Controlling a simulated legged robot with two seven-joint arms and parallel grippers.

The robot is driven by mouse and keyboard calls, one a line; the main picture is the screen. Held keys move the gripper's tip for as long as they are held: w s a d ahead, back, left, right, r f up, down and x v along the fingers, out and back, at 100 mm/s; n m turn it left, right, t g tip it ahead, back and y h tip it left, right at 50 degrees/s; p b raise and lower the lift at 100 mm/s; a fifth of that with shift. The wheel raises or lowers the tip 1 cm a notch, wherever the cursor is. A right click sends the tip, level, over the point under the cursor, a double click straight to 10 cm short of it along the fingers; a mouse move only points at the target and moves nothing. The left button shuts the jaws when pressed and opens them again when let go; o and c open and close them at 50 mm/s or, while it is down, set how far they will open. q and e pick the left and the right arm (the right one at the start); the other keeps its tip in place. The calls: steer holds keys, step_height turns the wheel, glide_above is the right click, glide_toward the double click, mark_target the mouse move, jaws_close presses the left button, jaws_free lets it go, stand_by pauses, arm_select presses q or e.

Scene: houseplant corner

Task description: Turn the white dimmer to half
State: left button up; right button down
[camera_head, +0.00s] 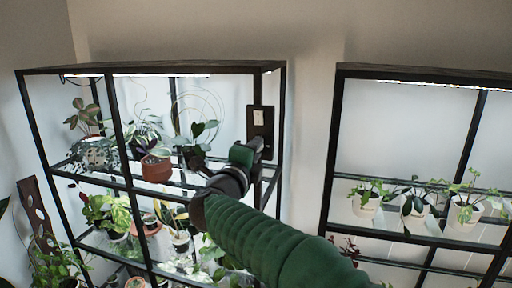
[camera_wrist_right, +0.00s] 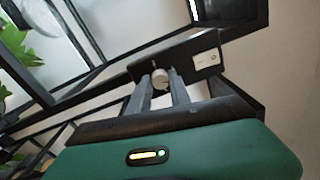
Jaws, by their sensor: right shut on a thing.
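The white dimmer is a round knob (camera_wrist_right: 160,77) on a black plate (camera_wrist_right: 190,64), which is fixed to the shelf frame's right post. The plate also shows in the head view (camera_head: 268,121). A white rocker switch (camera_wrist_right: 207,59) sits beside the knob on the same plate; it shows in the head view too (camera_head: 258,117). My right gripper (camera_wrist_right: 161,86) is shut on the knob, one finger on each side. In the head view my right gripper (camera_head: 256,145) hides the knob. Any marking of the knob's angle is too small to tell. My left gripper is not in view.
A black-framed shelf (camera_head: 119,136) with glass levels holds several potted plants close left of my right arm. A terracotta pot (camera_head: 156,169) stands near my wrist. A second shelf (camera_head: 330,150) with white pots is at the right. Bare wall shows between them.

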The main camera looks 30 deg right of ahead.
steer(key=shift+w+a+f+n+y+p, duration=0.15)
steer(key=shift+n+p, duration=0.3)
steer(key=shift+n, duration=0.65)
steer(key=shift+s+d+f+n+y+p, duration=0.15)
steer(key=shift+n+p, duration=0.3)
steer(key=shift+n, duration=0.65)
steer(key=shift+w+a+f, duration=0.1)
steer(key=shift+a+f, duration=0.05)
steer(key=c, duration=1.6)
jaws_free()
steer(key=o, duration=0.4)
steer(key=shift+a+r, duration=0.15)
steer(key=shift+r, duration=0.1)
